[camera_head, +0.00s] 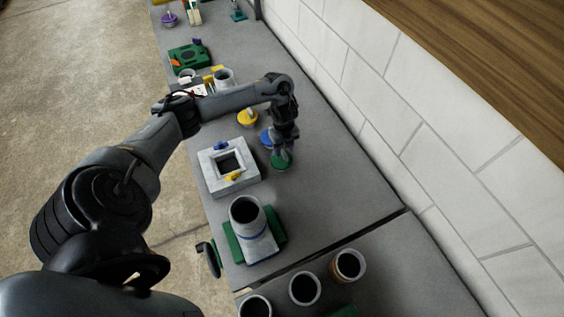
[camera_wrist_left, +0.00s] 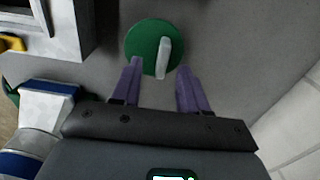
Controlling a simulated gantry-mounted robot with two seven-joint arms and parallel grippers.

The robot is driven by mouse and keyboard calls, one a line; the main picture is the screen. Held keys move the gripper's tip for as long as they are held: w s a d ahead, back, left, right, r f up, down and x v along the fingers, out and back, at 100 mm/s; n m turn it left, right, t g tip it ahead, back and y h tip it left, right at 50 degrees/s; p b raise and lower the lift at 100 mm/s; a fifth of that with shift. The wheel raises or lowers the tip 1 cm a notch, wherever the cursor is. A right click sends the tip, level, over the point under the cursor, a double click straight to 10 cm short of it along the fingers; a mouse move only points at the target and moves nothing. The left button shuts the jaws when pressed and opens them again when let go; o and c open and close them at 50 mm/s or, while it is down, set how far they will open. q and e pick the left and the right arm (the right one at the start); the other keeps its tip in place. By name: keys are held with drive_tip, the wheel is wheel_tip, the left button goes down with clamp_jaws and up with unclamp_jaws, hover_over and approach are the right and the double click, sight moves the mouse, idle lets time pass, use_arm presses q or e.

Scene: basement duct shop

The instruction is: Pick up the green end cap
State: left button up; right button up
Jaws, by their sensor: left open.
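The green end cap (camera_head: 283,162) lies flat on the grey bench, just below my left gripper (camera_head: 284,151) in the head view. In the left wrist view, the cap (camera_wrist_left: 142,37) is a green disc with a pale upright grip bar (camera_wrist_left: 163,57). My left gripper (camera_wrist_left: 160,66) is open there. Its two purple fingers are apart, with the near end of the bar between their tips. The left fingertip overlaps the disc's near edge in the picture; I cannot tell whether they touch. My right gripper does not show.
A blue cap (camera_head: 266,138) and a yellow cap (camera_head: 247,118) lie beyond. A square grey duct block (camera_head: 215,184) stands to the left. A grey pipe piece (camera_head: 246,216) sits on a green base nearer me. The white block wall (camera_head: 400,120) runs along the right.

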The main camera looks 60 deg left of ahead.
sight(285, 154)
use_arm(q)
drive_tip(key=shift+w+f, duration=0.15)
drive_tip(key=shift+f, duration=2)
drive_tip(key=shift+c, duration=0.4)
clamp_jaws()
